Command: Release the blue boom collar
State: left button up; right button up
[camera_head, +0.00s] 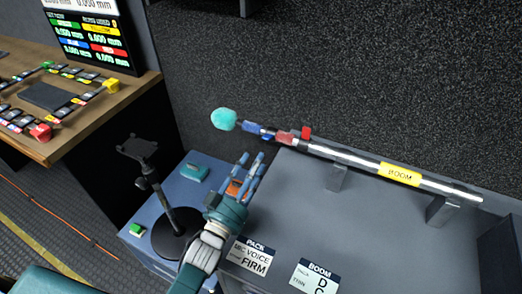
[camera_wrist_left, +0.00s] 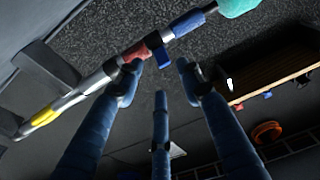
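A boom pole (camera_head: 345,157) rests on supports above the grey top, with a fuzzy teal tip (camera_head: 223,119) at its left end. The blue boom collar (camera_head: 253,128) sits behind the tip, and a red collar (camera_head: 285,138) is farther along. In the left wrist view the blue collar (camera_wrist_left: 188,22) and a blue lever (camera_wrist_left: 158,50) show beside the red collar (camera_wrist_left: 133,51). My left gripper (camera_head: 250,167) is open and empty, its fingers apart and pointing toward the pole, short of the blue collar. My right gripper is not in view.
A black stand (camera_head: 180,232) with a round base is left of my left arm, on a blue surface with a teal item (camera_head: 195,172). An orange item (camera_head: 236,188) is partly hidden behind my gripper. A wooden desk (camera_head: 120,113) and dark wall (camera_head: 350,60) bound the space.

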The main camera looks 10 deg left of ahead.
pick_arm(q)
jog(key=v, duration=0.3)
jog(key=shift+s+a+f, duration=0.1)
jog(key=shift+s, duration=0.25)
